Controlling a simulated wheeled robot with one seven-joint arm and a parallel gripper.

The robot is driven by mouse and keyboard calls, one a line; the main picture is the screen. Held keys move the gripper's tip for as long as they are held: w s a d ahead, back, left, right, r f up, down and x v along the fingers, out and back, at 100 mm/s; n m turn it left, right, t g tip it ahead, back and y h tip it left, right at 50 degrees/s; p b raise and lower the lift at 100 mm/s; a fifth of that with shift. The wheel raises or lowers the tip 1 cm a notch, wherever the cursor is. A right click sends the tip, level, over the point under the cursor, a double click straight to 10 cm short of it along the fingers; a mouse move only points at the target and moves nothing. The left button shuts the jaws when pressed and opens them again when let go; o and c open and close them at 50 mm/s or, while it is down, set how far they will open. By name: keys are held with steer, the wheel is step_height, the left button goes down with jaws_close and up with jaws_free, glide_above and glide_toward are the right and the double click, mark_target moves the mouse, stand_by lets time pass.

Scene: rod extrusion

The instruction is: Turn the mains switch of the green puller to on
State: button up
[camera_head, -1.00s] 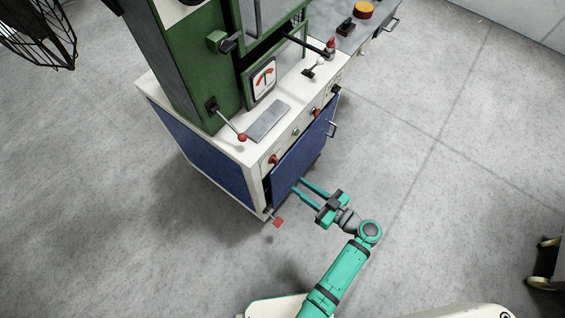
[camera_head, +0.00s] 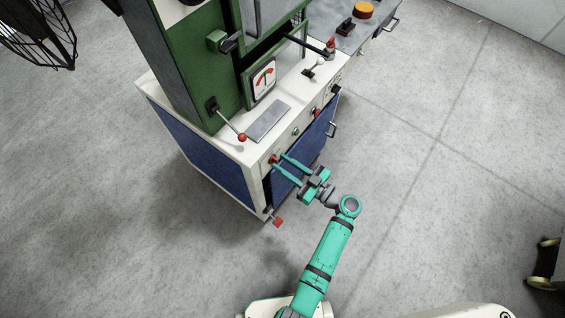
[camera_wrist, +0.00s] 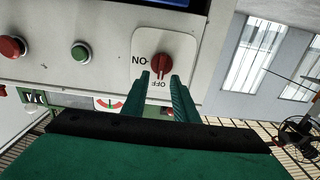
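The green puller (camera_head: 190,75) stands on a white and blue cabinet. Its mains switch is a red rotary knob (camera_wrist: 160,66) on a light plate marked ON and OFF, with the lettering upside down in the wrist view. The knob's bar stands vertical in that view, in line with OFF; ON is at its left. The knob also shows in the head view (camera_head: 273,160) at the panel's near end. My gripper (camera_head: 279,162) is open. In the wrist view its two green fingertips (camera_wrist: 159,77) are spread just below the knob, one to each side; contact cannot be told.
On the same panel are a green button (camera_wrist: 81,53) and a red button (camera_wrist: 12,46). A red-balled lever (camera_head: 242,137) rises above the panel. A blue door (camera_head: 300,150) with a handle is below, and a red-tipped pedal (camera_head: 278,223) juts near the floor.

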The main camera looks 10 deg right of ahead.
steer(key=shift+w+a, duration=0.3)
steer(key=shift+c, duration=0.4)
jaws_close()
